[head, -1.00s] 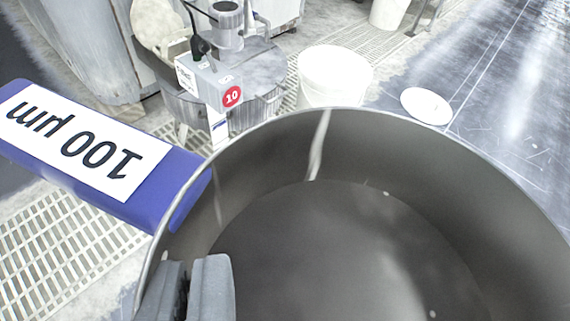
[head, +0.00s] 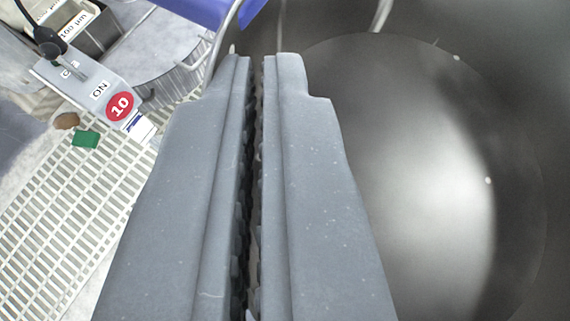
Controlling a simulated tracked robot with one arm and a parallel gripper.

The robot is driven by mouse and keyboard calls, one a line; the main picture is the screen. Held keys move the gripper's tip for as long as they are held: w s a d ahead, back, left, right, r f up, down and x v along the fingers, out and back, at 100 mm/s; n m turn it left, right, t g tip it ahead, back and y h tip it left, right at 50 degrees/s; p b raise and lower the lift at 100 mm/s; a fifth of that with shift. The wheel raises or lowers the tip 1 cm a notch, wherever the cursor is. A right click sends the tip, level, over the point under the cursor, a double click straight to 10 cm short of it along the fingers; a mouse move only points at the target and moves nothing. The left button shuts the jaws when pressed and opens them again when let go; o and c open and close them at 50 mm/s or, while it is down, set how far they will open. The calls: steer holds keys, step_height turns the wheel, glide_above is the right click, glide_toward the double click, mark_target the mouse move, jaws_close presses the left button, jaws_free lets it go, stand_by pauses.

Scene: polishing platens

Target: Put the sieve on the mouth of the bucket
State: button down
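The fingers hide the exact contact.
A pale floor grating (head: 60,210) lies below. A small green block (head: 86,139) and a brown piece (head: 66,121) lie there.

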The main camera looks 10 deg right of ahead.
steer(key=w+a+f+b, duration=0.25)
steer(key=w+f, duration=0.35)
steer(key=f, duration=0.3)
steer(key=w+a+f+b, duration=0.2)
steer(key=w+a+f, duration=0.25)
steer(key=f, duration=0.35)
steer(key=w+f+h+b, duration=0.1)
steer(key=w+f+b, duration=0.1)
steer(key=f, duration=1.5)
steer(key=w+a+f+m+h+b, duration=0.1)
steer(key=f+b, duration=0.4)
steer(key=f, duration=1.3)
steer(key=shift+w+f+h, duration=0.3)
steer(key=shift+w, duration=0.25)
steer(key=shift+a, duration=0.1)
steer(key=c, duration=1.7)
jaws_free()
steer(key=p+v, duration=0.3)
steer(key=v, duration=0.9)
steer(key=shift+r, duration=0.1)
